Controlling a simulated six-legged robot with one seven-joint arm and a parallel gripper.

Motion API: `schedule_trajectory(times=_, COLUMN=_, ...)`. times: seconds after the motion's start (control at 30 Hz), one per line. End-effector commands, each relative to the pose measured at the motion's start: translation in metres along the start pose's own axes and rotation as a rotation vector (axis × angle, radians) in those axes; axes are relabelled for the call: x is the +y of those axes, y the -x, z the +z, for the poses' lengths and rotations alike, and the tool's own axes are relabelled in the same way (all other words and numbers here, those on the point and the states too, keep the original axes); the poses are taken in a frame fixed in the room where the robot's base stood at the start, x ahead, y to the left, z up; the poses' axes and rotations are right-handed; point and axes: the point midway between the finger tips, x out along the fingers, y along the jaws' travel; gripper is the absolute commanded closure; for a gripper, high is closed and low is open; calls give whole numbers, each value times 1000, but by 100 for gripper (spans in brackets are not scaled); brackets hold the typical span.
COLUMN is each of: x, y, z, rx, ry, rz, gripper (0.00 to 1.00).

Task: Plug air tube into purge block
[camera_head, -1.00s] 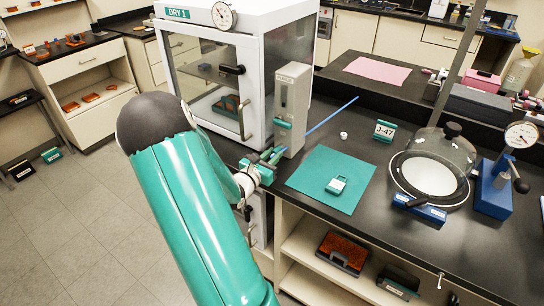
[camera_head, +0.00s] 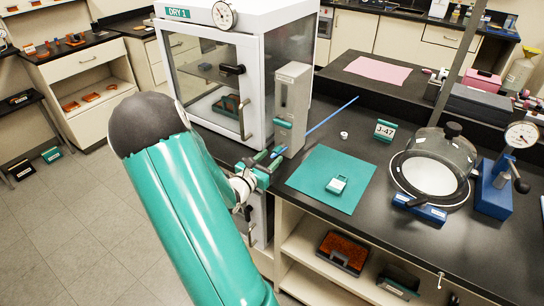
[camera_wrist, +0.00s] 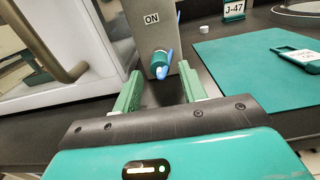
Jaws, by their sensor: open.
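The purge block (camera_head: 291,105) is a tall grey box on the bench beside the white cabinet. A short teal cylindrical piece with blue ends (camera_wrist: 160,60) sits at the block's lower face. I cannot tell how deep it is seated. The blue air tube (camera_head: 332,115) runs from behind the block across the bench to the upper right. My gripper (camera_wrist: 160,84) is open, its two green fingers apart and empty, just short of the teal piece. It also shows in the head view (camera_head: 266,161).
A teal mat (camera_head: 325,185) with a small tagged item (camera_head: 337,184) lies right of the block. A J-47 sign (camera_head: 385,131), a white cap (camera_head: 344,135) and a glass-domed vessel (camera_head: 432,165) stand further right. The DRY 1 cabinet (camera_head: 215,75) is close on the left.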

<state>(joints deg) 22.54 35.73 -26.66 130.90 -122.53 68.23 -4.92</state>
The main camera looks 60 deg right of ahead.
Motion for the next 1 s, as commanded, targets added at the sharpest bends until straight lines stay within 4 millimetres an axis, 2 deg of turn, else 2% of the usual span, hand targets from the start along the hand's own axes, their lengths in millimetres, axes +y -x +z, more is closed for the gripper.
schedule_trajectory(times=0.5, x=1, y=46, z=0, rx=0, ry=-1, rz=1, gripper=58)
schedule_trajectory(times=0.87, x=0, y=49, z=0, rx=-1, ry=-1, rz=0, gripper=58)
schedule_trajectory(times=1.0, x=0, y=58, z=0, rx=0, ry=-1, rz=1, gripper=58)
